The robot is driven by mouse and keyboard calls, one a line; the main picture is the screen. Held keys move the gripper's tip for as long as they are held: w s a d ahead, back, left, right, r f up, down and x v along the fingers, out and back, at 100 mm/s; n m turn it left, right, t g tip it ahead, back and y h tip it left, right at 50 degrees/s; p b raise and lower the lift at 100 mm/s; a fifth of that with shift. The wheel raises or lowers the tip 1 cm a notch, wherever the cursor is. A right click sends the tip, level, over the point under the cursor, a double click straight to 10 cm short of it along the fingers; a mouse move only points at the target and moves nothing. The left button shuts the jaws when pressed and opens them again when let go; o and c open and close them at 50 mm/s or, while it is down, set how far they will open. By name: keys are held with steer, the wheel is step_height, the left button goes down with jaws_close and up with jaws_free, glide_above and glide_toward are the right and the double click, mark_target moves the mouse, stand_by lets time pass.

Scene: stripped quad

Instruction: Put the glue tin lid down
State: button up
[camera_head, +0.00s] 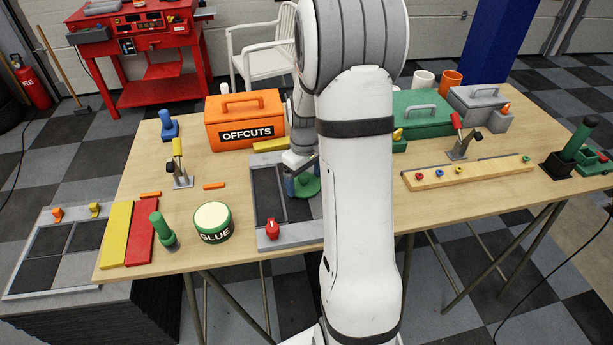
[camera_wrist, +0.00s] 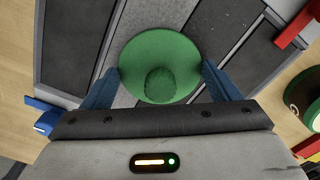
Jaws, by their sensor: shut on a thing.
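The glue tin lid (camera_wrist: 160,52) is a round green disc with a green knob. It sits between the blue fingers of my gripper (camera_wrist: 160,72), which is shut on it. In the head view the lid (camera_head: 311,187) shows partly behind my arm, at the grey tray with dark panels (camera_head: 268,192). I cannot tell whether the lid touches the tray. The green glue tin (camera_head: 213,223) stands upright on the table to the left of the tray, its cream top showing. Part of the tin also shows at the right edge of the wrist view (camera_wrist: 301,97).
A red knob (camera_head: 272,229) stands on the tray's front edge. An orange offcuts box (camera_head: 244,118) is behind the tray. A green-handled tool (camera_head: 162,229) and red and yellow boards (camera_head: 139,233) lie left of the tin. My arm hides the table's middle.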

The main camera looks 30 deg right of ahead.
mark_target(305, 175)
steer(key=shift+f, duration=0.3)
steer(key=o, duration=0.9)
steer(key=shift+c, duration=0.2)
steer(key=shift+r, duration=0.15)
steer(key=shift+r, duration=0.3)
step_height(305, 175, up, 11)
steer(key=s+a+r+m+t, duration=0.1)
steer(key=s+a+r, duration=0.1)
steer(key=s+a, duration=0.5)
steer(key=s+a+r+m+t, duration=0.2)
steer(key=s+a, duration=0.4)
steer(key=s, duration=0.6)
steer(key=shift+s+a+m+b, duration=0.25)
steer(key=shift+a+m+b, duration=0.1)
steer(key=shift+b, duration=0.1)
